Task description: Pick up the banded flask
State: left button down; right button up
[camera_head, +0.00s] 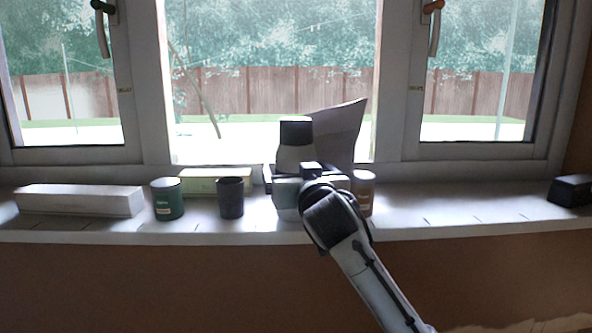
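A flask with a black upper part and a pale lower part (295,150), likely the banded flask, stands upright near the middle of the windowsill. Its base is hidden behind my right gripper and nearer things. My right arm comes in from the lower right, and its gripper (311,175) is at the sill in front of the flask. The wrist hides the fingertips, so I cannot tell whether they touch or hold the flask. My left gripper is not in view.
On the sill (450,207) are a long white block (80,200), a green tin (167,199), a dark cup (230,198), a grey-green container (287,196) and a brown jar (363,190). A pale panel (338,132) leans behind. A black box (572,190) sits far right.

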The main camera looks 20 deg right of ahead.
jog(key=c, duration=1.6)
jog(key=shift+r, duration=0.25)
jog(key=shift+c, duration=0.2)
